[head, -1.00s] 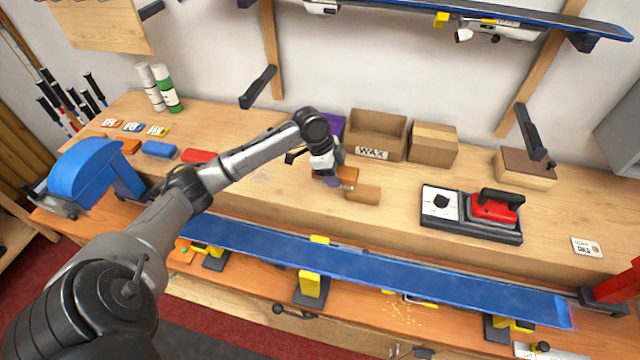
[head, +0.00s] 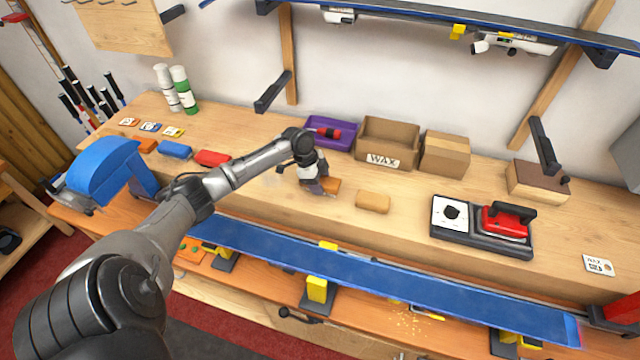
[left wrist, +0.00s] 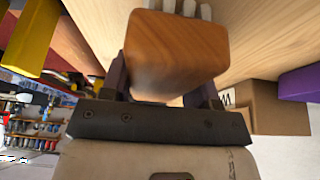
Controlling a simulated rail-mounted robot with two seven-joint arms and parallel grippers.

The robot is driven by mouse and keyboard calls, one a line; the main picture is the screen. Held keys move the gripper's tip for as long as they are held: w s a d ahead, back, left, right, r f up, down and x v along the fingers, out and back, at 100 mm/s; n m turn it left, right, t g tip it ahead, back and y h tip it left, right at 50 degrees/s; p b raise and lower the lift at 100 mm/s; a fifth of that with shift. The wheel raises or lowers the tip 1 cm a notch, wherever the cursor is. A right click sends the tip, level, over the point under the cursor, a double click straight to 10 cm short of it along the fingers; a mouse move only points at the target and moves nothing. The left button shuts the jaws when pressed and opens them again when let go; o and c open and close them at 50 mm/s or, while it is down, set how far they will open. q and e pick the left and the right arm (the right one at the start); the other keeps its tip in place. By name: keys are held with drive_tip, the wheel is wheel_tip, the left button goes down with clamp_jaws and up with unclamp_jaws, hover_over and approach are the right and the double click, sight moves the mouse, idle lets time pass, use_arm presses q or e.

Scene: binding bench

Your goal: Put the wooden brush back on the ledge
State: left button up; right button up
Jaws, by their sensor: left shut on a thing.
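The wooden brush (left wrist: 178,48) fills the upper middle of the left wrist view, between the two fingers of my left gripper (left wrist: 165,85). Pale bristles show at its far end. In the head view the brush (head: 331,185) is a small orange-brown block at the tip of my left gripper (head: 318,186), partly hidden by it. The gripper is shut on the brush, low over the raised wooden ledge (head: 395,228) behind the blue ski. I cannot tell whether the brush touches the ledge. My right gripper is not in view.
A tan block (head: 373,202) lies just right of the brush. Behind are a purple tray (head: 318,142), a WAX box (head: 400,135) and another carton (head: 446,155). A wax iron (head: 505,222) sits on its stand at right. The blue ski (head: 400,278) runs along the front.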

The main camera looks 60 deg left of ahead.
use_arm(q)
drive_tip(key=shift+f, duration=0.65)
drive_tip(key=shift+f, duration=0.2)
drive_tip(key=o, duration=0.9)
drive_tip(key=shift+r, duration=0.1)
drive_tip(key=v, duration=1.2)
drive_tip(key=shift+r, duration=0.1)
